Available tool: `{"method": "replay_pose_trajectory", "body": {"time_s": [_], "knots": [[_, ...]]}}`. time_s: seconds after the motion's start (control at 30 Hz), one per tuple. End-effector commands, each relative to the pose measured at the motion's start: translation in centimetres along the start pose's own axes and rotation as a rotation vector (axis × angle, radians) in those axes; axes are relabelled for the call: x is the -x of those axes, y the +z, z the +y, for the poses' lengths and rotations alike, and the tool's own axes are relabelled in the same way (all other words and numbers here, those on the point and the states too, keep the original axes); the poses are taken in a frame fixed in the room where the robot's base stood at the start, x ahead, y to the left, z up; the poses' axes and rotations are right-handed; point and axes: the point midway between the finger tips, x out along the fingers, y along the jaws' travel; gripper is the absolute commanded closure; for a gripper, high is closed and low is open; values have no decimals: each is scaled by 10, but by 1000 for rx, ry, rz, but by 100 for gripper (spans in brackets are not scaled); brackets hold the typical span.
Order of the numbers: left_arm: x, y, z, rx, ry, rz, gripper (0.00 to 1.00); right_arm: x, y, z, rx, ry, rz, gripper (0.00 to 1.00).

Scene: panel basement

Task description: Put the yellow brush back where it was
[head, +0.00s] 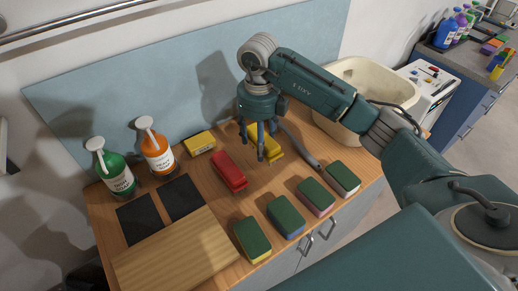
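The yellow brush (273,149) is on the wooden counter (190,238), behind and right of the red brush (229,172). My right gripper (260,147), whose arm comes in from the right, points down right over the yellow brush. Its fingers hide part of the brush. I cannot tell whether the fingers are shut on it or only beside it, nor whether the brush is lifted off the counter. My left gripper is not in view.
A yellow block (200,143) lies left of the brushes. Several green-topped sponges (285,216) line the front edge. A green bottle (115,173) and an orange bottle (156,152) stand at left, near dark pads (140,219). A cream basin (375,82) stands behind right.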

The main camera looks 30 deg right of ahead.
Motion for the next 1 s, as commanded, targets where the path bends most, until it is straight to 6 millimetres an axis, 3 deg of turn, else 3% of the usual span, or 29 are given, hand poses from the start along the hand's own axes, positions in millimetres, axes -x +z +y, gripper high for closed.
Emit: {"method": "replay_pose_trajectory", "body": {"time_s": [0.3, 0.67, 0.7, 0.77, 1.0], "knots": [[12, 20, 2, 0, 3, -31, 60, -39, -1, 1, 0, 1, 2, 64], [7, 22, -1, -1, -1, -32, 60, -46, 0, 0, 0, 0, -1, 64], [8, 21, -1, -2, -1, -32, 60, -45, 0, 0, 0, 0, 0, 39], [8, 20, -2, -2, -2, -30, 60, -45, 0, 0, 0, 0, 0, 27], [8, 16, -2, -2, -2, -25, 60, -45, 0, 0, 0, 0, 0, 24]]}}
